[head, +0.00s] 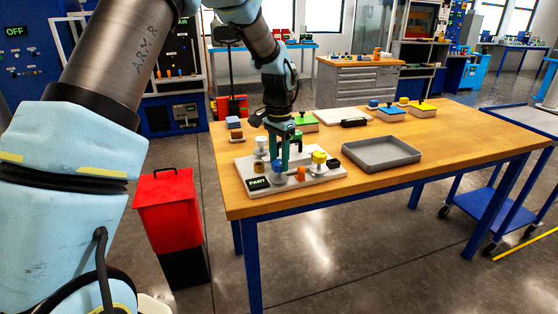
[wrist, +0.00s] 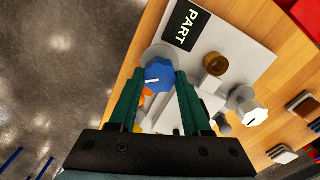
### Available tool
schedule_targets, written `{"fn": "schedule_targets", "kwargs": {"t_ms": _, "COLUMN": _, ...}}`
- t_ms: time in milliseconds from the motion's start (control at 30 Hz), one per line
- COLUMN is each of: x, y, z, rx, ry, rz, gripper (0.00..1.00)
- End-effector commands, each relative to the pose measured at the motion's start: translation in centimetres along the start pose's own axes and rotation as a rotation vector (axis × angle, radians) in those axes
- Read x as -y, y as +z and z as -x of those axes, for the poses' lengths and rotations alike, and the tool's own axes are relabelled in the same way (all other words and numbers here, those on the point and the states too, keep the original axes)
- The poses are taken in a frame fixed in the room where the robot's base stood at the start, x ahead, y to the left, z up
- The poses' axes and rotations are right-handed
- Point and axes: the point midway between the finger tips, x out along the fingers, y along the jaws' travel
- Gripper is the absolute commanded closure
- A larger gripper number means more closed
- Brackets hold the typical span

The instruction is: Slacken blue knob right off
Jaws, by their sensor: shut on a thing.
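The blue knob (wrist: 159,77) has a white pointer line on its top and sits on a round light base on the pale board (wrist: 237,62). My gripper (wrist: 160,82) has its green fingers on both sides of the knob and is shut on it. In the head view my gripper (head: 285,160) points straight down over the board, and the blue knob (head: 279,169) shows low between and in front of the fingers. A black label reading PART (wrist: 187,24) lies beside the knob. The fingers hide parts of the board behind the knob.
The board also carries a yellow knob (head: 319,157), an orange piece (head: 301,174), a brown knob (wrist: 215,63) and a white knob (wrist: 248,110). A grey tray (head: 381,153) stands to the right on the wooden table. The table's front right is clear.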

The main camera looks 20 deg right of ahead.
Motion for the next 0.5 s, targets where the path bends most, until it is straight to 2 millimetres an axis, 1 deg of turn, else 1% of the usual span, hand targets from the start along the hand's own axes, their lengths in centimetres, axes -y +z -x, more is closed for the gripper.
{"fn": "schedule_targets", "kwargs": {"t_ms": 500, "x": -0.03, "y": -0.08, "z": 0.03, "rx": -0.002, "ry": -0.001, "rz": 0.488, "gripper": 1.00}}
